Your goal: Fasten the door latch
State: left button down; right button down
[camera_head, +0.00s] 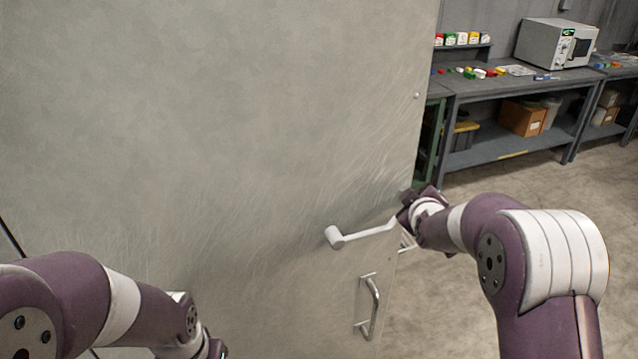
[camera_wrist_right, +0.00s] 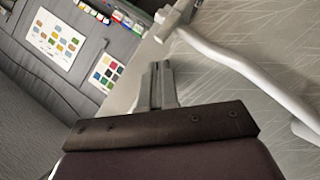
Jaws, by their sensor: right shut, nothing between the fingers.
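The door (camera_head: 230,120) is a large grey scratched panel that fills the left and middle of the head view. Its latch is a pale lever (camera_head: 365,234) with a round hub at its left end; the arm slants slightly up to the right, toward the door's right edge. My right gripper (camera_wrist_right: 158,68) is shut and empty. In the wrist view the latch lever (camera_wrist_right: 235,65) passes just above and right of the fingertips, with a gap between them. In the head view the gripper's dark body partly hides the lever's right end. My left gripper is below the picture.
A metal pull handle (camera_head: 373,307) sits on the door below the lever. A grey workbench (camera_head: 520,85) with a microwave-like box (camera_head: 555,43) and small coloured items stands at the back right. The concrete floor (camera_head: 470,270) right of the door is clear.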

pick_arm(q)
jog(key=shift+d+f, duration=0.2)
jog(key=shift+f, duration=0.15)
pick_arm(e)
jog(key=shift+d+f, duration=0.15)
jog(key=shift+f, duration=0.35)
jog(key=shift+r, duration=0.15)
